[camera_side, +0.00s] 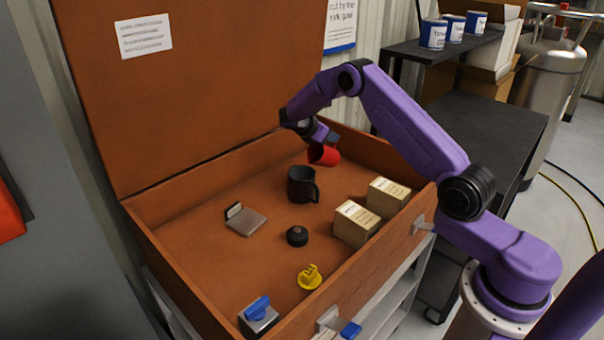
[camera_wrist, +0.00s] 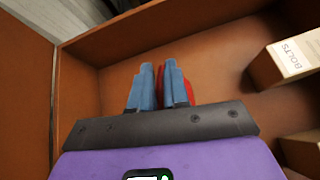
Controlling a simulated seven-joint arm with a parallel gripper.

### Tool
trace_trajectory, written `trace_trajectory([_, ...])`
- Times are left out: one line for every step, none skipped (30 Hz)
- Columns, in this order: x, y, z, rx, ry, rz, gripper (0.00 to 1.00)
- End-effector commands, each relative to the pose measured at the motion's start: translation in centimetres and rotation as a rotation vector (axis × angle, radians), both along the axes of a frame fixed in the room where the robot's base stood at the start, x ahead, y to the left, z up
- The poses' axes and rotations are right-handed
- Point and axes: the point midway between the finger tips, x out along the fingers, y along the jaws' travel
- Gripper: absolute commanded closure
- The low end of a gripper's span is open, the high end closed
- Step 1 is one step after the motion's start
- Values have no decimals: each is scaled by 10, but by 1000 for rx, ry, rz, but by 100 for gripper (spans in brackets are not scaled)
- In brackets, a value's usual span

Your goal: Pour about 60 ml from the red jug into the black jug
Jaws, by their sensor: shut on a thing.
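The red jug (camera_side: 323,155) hangs tilted in the side view, raised above the floor of the brown case near its back right corner. My gripper (camera_side: 326,138) is shut on it. In the wrist view the blue fingers (camera_wrist: 160,85) hide most of the red jug (camera_wrist: 188,92), and only a red strip shows. The black jug (camera_side: 301,184) stands upright on the case floor, below and to the left of the red jug, its handle towards the right. The two jugs are apart. I cannot see the liquid in either, and no stream shows.
The open case (camera_side: 180,205) has raised walls. Two cream boxes (camera_side: 356,224) stand at its right. A grey flat item (camera_side: 246,221), a black round knob (camera_side: 297,236), a yellow part (camera_side: 309,277) and a blue-topped block (camera_side: 258,315) lie forward.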

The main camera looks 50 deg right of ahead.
Motion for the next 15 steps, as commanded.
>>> trace_trajectory([-2, -10, -6, 88, -18, -8, 100])
trace_trajectory([-2, -14, -11, 141, -24, -6, 100])
trace_trajectory([-3, -18, -16, 195, -32, -5, 100])
trace_trajectory([-3, -20, -19, 226, -36, -3, 100])
trace_trajectory([-2, -21, -21, 245, -38, -1, 100])
trace_trajectory([-2, -20, -23, 258, -39, 1, 100])
trace_trajectory([-2, -20, -23, 261, -40, 1, 100])
trace_trajectory([-2, -20, -23, 261, -40, 1, 100])
trace_trajectory([-2, -21, -24, 266, -41, 1, 100])
trace_trajectory([-2, -22, -25, 273, -43, 0, 100])
trace_trajectory([-2, -23, -25, 281, -46, -1, 100])
trace_trajectory([-3, -24, -26, 294, -49, -2, 100])
trace_trajectory([-3, -26, -28, 303, -51, -4, 100])
trace_trajectory([-3, -27, -29, 313, -53, -6, 100])
trace_trajectory([-3, -28, -30, 323, -55, -5, 100])
